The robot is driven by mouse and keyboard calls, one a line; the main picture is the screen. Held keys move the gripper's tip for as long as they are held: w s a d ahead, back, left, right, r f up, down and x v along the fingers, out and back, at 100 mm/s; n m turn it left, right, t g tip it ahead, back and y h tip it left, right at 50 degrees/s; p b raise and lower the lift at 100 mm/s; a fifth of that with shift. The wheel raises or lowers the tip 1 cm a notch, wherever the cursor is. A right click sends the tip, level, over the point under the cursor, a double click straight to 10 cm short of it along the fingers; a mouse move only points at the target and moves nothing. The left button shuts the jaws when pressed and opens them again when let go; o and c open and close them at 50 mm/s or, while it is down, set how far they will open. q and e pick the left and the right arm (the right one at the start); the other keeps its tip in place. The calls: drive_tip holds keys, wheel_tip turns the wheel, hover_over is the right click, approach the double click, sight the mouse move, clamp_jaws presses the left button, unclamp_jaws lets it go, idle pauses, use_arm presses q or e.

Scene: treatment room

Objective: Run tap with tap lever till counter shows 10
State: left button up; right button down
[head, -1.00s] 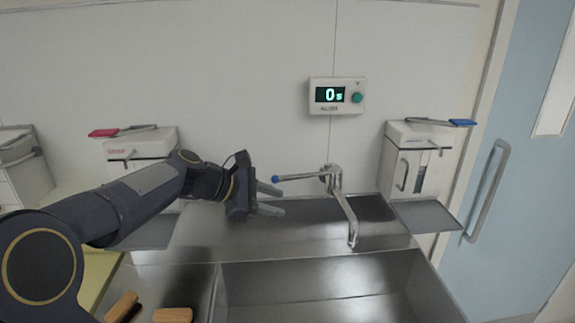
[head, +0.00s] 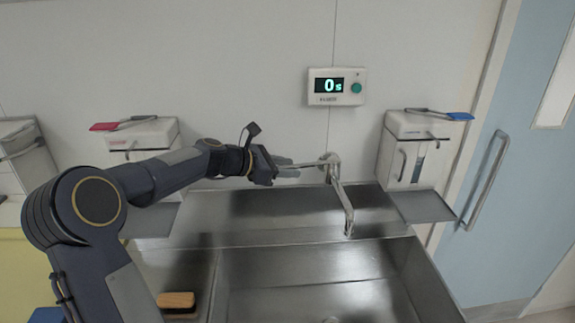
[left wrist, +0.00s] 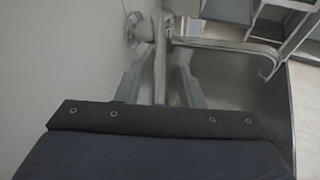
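The tap (head: 336,180) stands at the back of the steel sink, its spout (head: 346,212) angled down to the front right. Its tap lever (head: 309,163) points left. In the left wrist view the lever (left wrist: 160,72) runs between the two parted fingers (left wrist: 160,88), with gaps visible on both sides. The counter (head: 337,87) on the wall reads 0s. No water shows under the spout. My right gripper is not in view.
The steel sink basin (head: 320,283) is empty in front. Dispensers with a red lever (head: 104,126) and a blue lever (head: 460,116) flank the tap. A wooden brush (head: 176,300) lies at the front left. A blue door (head: 500,190) is at right.

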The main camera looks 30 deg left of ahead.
use_arm(q)
drive_tip(key=shift+w+d+f, duration=0.1)
clamp_jaws()
idle(0.3)
drive_tip(key=shift+d+f+b, duration=0.1)
drive_tip(key=shift+d+b, duration=0.2)
drive_tip(key=shift+b, duration=0.15)
drive_tip(key=d+n+y, duration=0.1)
drive_tip(key=s+d+n+t+y, duration=0.1)
drive_tip(key=d+n+y, duration=0.1)
drive_tip(key=s+d+n+t+y+b, duration=0.1)
drive_tip(key=shift+s+d+y, duration=0.15)
drive_tip(key=shift+d+y, duration=0.05)
drive_tip(key=shift+y, duration=0.2)
unclamp_jaws()
